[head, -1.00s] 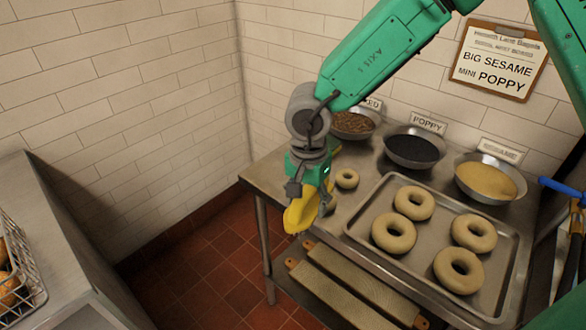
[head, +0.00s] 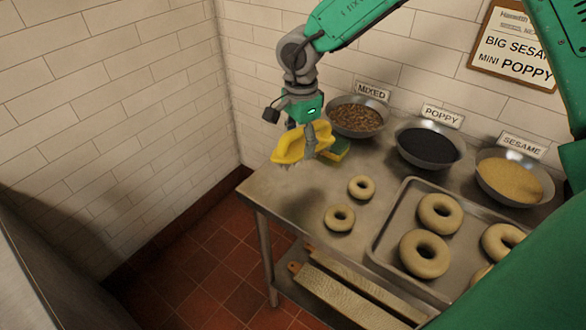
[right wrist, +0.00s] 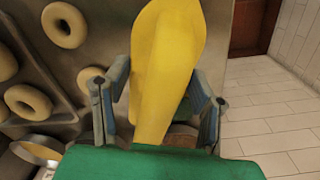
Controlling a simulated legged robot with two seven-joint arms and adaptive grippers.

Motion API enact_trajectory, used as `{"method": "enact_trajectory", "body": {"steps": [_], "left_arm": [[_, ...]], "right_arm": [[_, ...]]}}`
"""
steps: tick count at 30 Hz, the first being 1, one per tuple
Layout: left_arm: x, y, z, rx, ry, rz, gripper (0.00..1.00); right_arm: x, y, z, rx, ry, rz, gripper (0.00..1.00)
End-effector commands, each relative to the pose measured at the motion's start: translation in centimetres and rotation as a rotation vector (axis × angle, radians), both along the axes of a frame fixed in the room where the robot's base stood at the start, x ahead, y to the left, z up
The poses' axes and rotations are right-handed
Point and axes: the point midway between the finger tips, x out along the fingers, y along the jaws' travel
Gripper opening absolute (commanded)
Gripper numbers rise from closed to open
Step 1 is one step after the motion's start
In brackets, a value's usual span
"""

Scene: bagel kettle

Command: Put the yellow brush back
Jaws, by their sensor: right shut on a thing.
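The yellow brush (head: 298,147) is in my right gripper (head: 303,130), held in the air above the back left corner of the steel table (head: 285,205). In the right wrist view the yellow brush (right wrist: 168,65) stands between the two fingers of the right gripper (right wrist: 158,112), which are shut on it. Its bristles cannot be made out. A small yellow and green sponge-like block (head: 337,150) lies on the table just behind and right of the brush. My left gripper is not in view.
Bowls of mixed topping (head: 355,118), poppy (head: 430,146) and sesame (head: 510,180) line the back wall. Two small bagels (head: 340,218) lie on the table's left part. A tray (head: 385,225) of large bagels is to the right. The table's front left corner is bare.

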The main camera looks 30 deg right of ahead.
Motion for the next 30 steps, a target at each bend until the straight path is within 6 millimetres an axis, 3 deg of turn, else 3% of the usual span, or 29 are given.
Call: {"method": "enact_trajectory", "body": {"steps": [6, 18, 24, 25, 26, 30], "left_arm": [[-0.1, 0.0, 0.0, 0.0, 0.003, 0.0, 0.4], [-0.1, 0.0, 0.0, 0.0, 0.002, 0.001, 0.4], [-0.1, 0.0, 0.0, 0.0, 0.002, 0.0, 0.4], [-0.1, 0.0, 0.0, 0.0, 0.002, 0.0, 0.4], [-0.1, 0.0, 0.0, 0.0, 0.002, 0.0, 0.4], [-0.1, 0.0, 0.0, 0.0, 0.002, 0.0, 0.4]], "right_arm": [[0.0, 0.4, -3.9, -0.007, 0.004, 0.003, 0.14], [0.1, -0.1, -8.3, -0.001, 0.004, 0.002, 0.14], [0.1, 0.1, -8.5, 0.0, 0.002, 0.001, 0.14], [0.1, 0.1, -8.5, 0.0, 0.003, 0.001, 0.57], [0.1, 0.1, -8.5, 0.0, 0.003, 0.001, 0.68], [0.1, 0.2, -8.4, -0.002, 0.003, 0.002, 0.71]]}}
